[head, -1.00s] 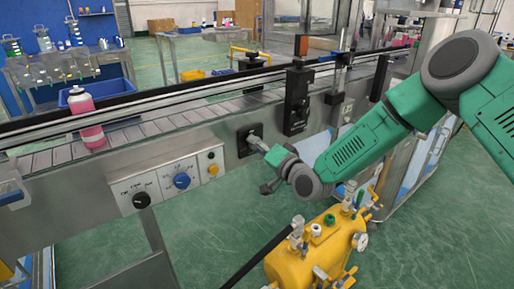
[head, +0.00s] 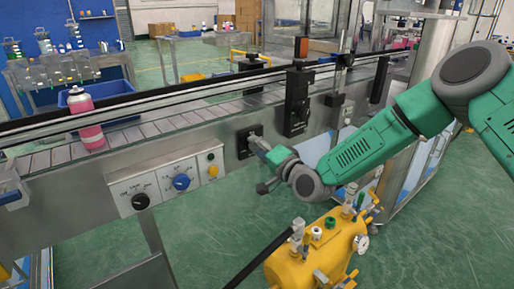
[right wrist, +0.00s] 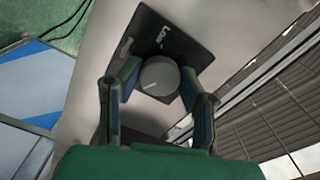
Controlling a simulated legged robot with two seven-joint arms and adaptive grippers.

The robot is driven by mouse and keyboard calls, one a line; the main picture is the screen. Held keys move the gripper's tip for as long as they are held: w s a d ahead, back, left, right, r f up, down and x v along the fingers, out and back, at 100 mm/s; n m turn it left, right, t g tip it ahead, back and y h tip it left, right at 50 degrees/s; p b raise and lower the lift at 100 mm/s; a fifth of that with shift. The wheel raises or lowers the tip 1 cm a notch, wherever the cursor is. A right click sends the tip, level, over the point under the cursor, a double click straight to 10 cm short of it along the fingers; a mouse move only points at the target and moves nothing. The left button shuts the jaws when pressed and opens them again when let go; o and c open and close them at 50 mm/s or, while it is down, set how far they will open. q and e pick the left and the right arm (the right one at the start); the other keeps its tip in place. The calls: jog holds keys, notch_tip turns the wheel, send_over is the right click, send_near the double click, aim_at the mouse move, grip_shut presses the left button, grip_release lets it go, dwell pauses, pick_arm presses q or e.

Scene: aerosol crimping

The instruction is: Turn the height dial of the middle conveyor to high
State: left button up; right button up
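The height dial (right wrist: 158,77) is a round grey knob on a black plate (right wrist: 187,47), which carries white labels; one appears to read "Low". In the head view the plate (head: 243,135) sits on the conveyor's metal side (head: 95,188), and the knob is mostly hidden by my gripper. My right gripper (head: 262,145) is at the knob. In the right wrist view its two fingers (right wrist: 158,80) stand on either side of the knob and appear closed against it. The knob's pointer is too unclear to read. My left gripper is not in view.
Control panels with a black knob (head: 140,201), a blue knob (head: 181,182) and a yellow button (head: 213,170) lie left of the dial. A red-and-white can (head: 87,120) stands on the belt. A yellow tank (head: 318,255) stands below my right arm.

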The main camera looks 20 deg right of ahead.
jog(key=o, duration=0.4)
jog(key=shift+s+f, duration=0.15)
jog(key=shift+f, duration=0.25)
jog(key=shift+d+r, duration=0.1)
jog(key=shift+r, duration=0.05)
jog(key=v, duration=1.1)
jog(key=shift+s+d, duration=0.2)
jog(key=shift+s, duration=0.15)
